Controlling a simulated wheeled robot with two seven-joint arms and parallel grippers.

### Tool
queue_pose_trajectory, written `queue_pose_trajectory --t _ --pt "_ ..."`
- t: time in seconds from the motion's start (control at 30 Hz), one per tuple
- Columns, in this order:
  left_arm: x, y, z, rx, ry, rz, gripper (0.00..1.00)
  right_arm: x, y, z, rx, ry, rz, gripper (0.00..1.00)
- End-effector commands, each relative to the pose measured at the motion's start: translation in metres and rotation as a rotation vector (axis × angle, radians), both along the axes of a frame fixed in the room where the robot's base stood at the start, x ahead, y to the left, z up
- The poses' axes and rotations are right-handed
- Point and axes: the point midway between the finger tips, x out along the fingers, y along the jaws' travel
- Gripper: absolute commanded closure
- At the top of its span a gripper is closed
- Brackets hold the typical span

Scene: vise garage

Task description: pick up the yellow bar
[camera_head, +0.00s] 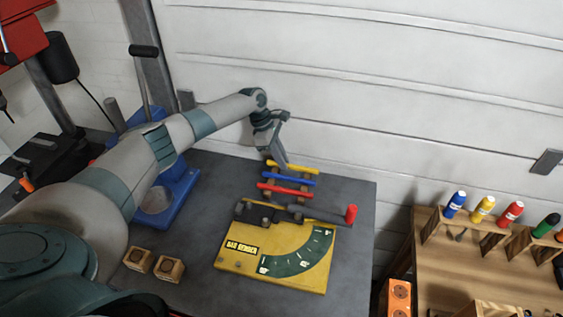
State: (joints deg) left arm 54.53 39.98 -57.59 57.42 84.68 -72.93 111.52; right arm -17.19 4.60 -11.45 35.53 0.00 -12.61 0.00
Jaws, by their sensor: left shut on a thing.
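The yellow bar (303,168) lies at the back of a small rack on the grey workbench, behind the blue bar (290,179) and the red bar (284,190). My left gripper (284,162) reaches down from behind and is shut on the yellow bar, left of its middle. The fingertips are small and partly hidden. The bar is at or just above the rack; I cannot tell if it is clear of it. My right gripper is out of view.
A yellow bar bender (240,264) with a red-tipped lever (351,214) stands in front of the rack. Two wooden blocks (153,264) sit to the left. A wooden bench (480,265) with coloured bottles is at right.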

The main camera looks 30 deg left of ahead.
Motion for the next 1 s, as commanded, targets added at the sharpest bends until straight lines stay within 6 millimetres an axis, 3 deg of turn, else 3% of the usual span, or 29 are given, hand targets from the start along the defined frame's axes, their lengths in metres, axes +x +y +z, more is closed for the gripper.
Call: queue_pose_trajectory --t 0.13,0.37,0.8,1.0 --pt "0.000 0.000 0.003 0.000 -0.001 -0.001 1.00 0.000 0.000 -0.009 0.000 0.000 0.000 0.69" --pt "0.001 0.000 0.039 -0.001 -0.005 -0.003 1.00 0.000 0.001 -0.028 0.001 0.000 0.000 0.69" --pt "-0.019 -0.080 0.090 -0.002 -0.004 -0.006 1.00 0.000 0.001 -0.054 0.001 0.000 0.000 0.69" --pt "-0.025 -0.104 0.106 -0.001 -0.002 -0.004 1.00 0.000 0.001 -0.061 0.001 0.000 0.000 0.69"
